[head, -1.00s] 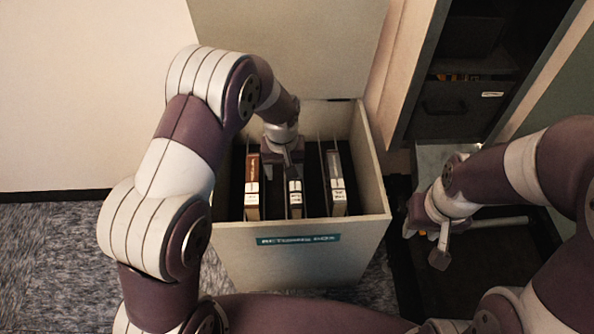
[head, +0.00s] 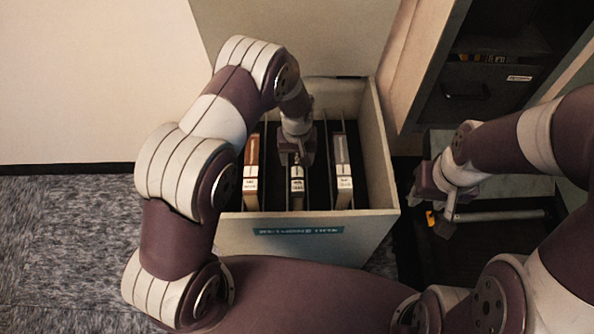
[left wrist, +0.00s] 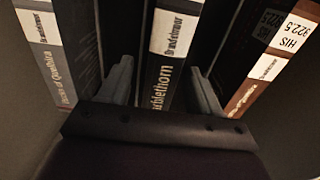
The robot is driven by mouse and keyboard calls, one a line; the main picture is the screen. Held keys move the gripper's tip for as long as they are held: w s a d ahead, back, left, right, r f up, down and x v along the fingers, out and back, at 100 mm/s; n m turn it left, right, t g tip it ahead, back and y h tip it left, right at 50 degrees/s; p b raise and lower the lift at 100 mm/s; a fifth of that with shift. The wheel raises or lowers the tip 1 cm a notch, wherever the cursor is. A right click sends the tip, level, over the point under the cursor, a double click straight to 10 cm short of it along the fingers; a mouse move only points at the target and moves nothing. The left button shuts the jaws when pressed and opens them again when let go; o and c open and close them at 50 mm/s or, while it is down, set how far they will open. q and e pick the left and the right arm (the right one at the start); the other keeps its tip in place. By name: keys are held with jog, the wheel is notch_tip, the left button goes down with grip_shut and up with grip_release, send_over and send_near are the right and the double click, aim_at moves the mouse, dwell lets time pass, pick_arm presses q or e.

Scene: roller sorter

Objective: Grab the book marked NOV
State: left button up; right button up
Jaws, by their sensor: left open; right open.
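Three upright books stand in slots of the returns box (head: 255,222): a brown one (head: 252,165) at left, a dark one (head: 297,198) in the middle and a grey one (head: 341,160) at right. Their labels are too small to read in the head view. My left gripper (head: 297,160) is open above the middle book. In the left wrist view its fingers (left wrist: 162,88) lie either side of the dark book (left wrist: 165,80), titled "Marblethorn", its call mark out of view. The brown book (left wrist: 270,65) reads HIS 922.5; I cannot see NOV. My right gripper (head: 436,212) is open and empty.
Thin dividers separate the slots, and the box walls stand close around my left gripper. A dark cabinet (head: 470,100) stands at the right. A dark cart or frame with a metal bar (head: 500,215) lies under my right gripper. Carpet (head: 70,240) is clear at left.

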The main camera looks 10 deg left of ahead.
pick_arm(q)
jog(key=shift+f, duration=0.85)
jog(key=shift+r, duration=0.1)
grip_shut()
dwell(0.6)
